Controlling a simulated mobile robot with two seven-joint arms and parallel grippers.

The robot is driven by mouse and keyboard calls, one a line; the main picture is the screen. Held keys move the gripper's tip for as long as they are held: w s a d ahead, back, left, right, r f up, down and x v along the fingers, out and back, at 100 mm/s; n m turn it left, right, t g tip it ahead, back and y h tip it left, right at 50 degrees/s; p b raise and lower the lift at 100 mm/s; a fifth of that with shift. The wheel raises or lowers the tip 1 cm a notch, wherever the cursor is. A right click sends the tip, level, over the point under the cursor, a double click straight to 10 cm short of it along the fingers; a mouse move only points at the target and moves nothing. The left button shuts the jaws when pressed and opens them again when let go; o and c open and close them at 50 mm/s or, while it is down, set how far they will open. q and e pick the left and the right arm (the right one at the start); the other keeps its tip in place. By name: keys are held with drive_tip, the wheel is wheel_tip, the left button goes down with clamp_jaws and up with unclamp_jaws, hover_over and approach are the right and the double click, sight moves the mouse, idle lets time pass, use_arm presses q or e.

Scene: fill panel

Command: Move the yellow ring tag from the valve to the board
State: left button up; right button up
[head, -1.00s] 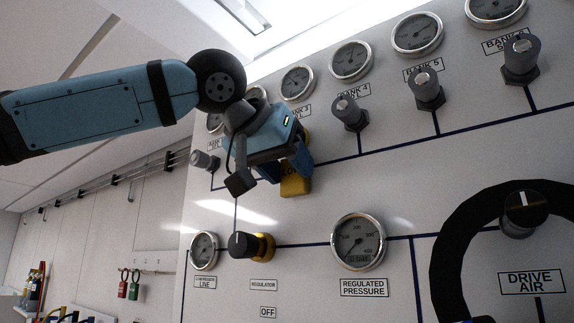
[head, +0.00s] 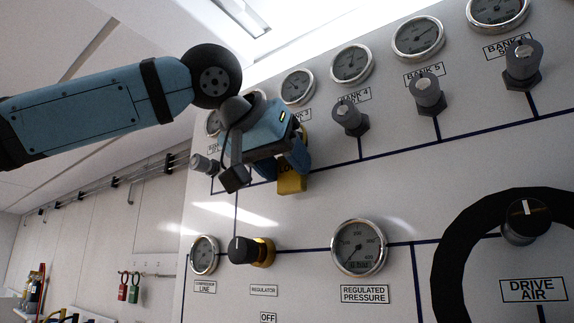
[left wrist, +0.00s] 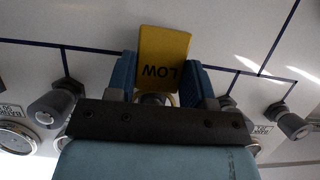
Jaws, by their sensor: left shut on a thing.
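The yellow tag (head: 291,182) is at my left gripper (head: 288,158), in front of the panel below the upper row of gauges. In the left wrist view the tag (left wrist: 163,58) reads "LOW" upside down and sits between the two blue fingers of the gripper (left wrist: 160,85), which is shut on it. Its ring and any valve behind it are mostly hidden by the gripper. The board (head: 152,262) is a pale strip on the left wall with a red tag (head: 123,287) and a green tag (head: 134,287) hanging from it. My right gripper is not in view.
Grey valve knobs (head: 350,117) stick out along the panel's upper line, under gauges (head: 351,62). A black regulator knob (head: 243,250) with a yellow collar is below the gripper. A large black ring (head: 447,255) is at the right. The wall beside the board looks clear.

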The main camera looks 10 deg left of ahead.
use_arm(q)
drive_tip(key=s+a+b, duration=0.1)
drive_tip(key=s+a, duration=0.1)
drive_tip(key=s, duration=0.3)
drive_tip(key=shift+s+a, duration=0.25)
drive_tip(key=shift+s, duration=0.1)
idle(0.8)
idle(1.4)
